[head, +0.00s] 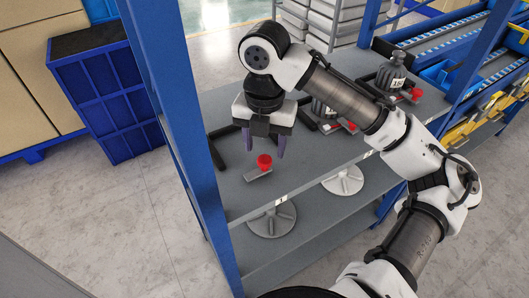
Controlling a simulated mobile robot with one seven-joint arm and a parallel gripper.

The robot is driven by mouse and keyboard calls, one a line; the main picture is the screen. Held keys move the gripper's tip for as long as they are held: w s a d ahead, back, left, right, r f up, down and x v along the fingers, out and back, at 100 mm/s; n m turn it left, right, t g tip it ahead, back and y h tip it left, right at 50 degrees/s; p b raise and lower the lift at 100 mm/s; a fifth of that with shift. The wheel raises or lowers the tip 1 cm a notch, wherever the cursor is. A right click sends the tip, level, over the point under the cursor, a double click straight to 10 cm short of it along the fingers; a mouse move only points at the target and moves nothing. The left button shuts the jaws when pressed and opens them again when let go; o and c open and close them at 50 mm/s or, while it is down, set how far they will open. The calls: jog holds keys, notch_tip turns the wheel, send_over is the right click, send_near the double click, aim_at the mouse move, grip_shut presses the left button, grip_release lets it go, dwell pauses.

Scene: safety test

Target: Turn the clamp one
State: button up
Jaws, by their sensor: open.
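My gripper (264,147) points down over the left part of the upper grey shelf, its two purple fingers apart and empty. A small red knob (264,161) on a flat grey plate (258,174) lies just below the fingertips, apparently untouched. A small white tag, seemingly reading 1, is on the shelf's front edge near it, so this may be clamp one. A black bar-shaped part (216,152) lies left of the gripper. A round grey-white disc (271,222) on a stem shows under the shelf edge below the knob.
Blue rack posts (190,125) stand close left of my gripper. Further right on the shelf (318,168) are dark weights (391,73), more red knobs (416,94) and a second disc (343,181) below the edge. A blue crate (107,105) stands on the floor at left.

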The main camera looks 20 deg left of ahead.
aim_at(265, 159)
jog(key=shift+f, duration=1.85)
jog(key=c, duration=1)
jog(key=shift+o, duration=0.2)
